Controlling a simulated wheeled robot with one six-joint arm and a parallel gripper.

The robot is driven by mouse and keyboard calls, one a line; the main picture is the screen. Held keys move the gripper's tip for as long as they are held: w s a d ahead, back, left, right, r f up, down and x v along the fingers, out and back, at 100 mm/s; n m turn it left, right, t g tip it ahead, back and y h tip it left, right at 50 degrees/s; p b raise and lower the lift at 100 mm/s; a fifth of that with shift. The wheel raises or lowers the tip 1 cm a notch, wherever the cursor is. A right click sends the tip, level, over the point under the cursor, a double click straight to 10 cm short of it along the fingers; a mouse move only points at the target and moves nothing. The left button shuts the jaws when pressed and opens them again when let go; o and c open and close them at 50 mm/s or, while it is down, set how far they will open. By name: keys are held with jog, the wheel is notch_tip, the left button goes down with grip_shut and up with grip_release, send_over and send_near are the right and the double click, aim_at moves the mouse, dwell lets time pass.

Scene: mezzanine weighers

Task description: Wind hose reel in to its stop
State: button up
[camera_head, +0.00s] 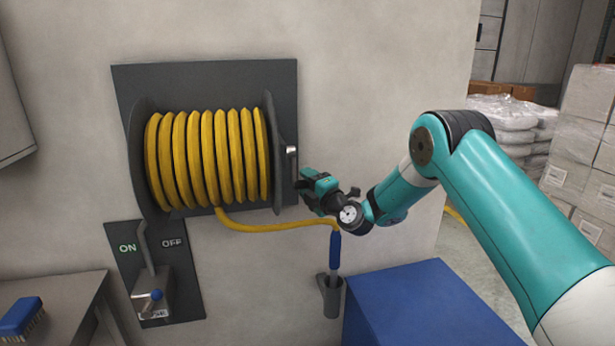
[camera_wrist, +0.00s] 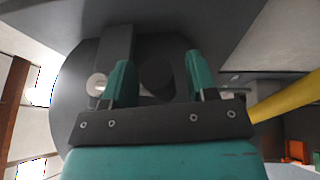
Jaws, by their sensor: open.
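The hose reel (camera_head: 278,150) is mounted on a dark wall plate, with several turns of yellow hose (camera_head: 208,155) on its drum. A pale crank handle (camera_head: 291,160) sticks out at the reel's right side. My gripper (camera_head: 301,180) is just below and right of it. In the wrist view my gripper (camera_wrist: 158,78) is open, with nothing seen between its fingers. The round, pale handle end (camera_wrist: 97,84) shows left of the left finger, by a dark crank arm (camera_wrist: 115,44). Whether they touch is unclear. The reel's side disc (camera_wrist: 72,65) fills the background.
The hose's free end runs right to a blue nozzle (camera_head: 335,248) in a wall holder (camera_head: 330,297). A valve lever (camera_head: 149,252) sits on an ON/OFF panel lower left. A blue box (camera_head: 425,305) stands below my arm. A brush (camera_head: 20,318) lies on the left bench.

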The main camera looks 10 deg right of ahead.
grip_shut()
jog(key=b, duration=0.2)
jog(key=shift+w+a+f+b, duration=0.1)
jog(key=shift+w+f+b, duration=0.05)
jog(key=shift+f+b, duration=0.2)
